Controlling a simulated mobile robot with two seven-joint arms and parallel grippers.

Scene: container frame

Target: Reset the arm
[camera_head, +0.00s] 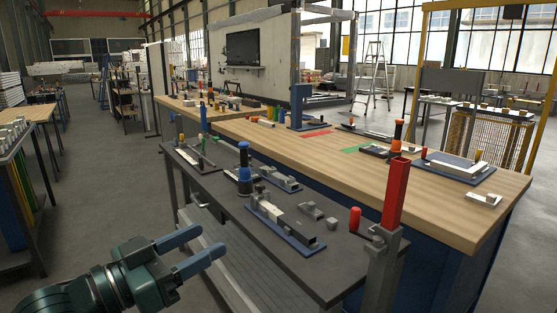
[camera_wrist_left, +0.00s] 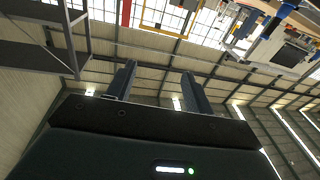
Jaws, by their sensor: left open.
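My left gripper (camera_head: 205,250) comes in from the lower left in the head view. Its two blue-grey fingers are spread apart with nothing between them. It hangs in front of the dark-topped bench, over the grey floor and a low ribbed surface, apart from the bench parts. In the left wrist view the gripper (camera_wrist_left: 155,85) also shows two parted, empty fingers, with the hall's ceiling and windows behind. My right gripper is not in view.
A wooden table (camera_head: 340,155) with more parts stands behind. Open floor (camera_head: 100,190) lies to the left.

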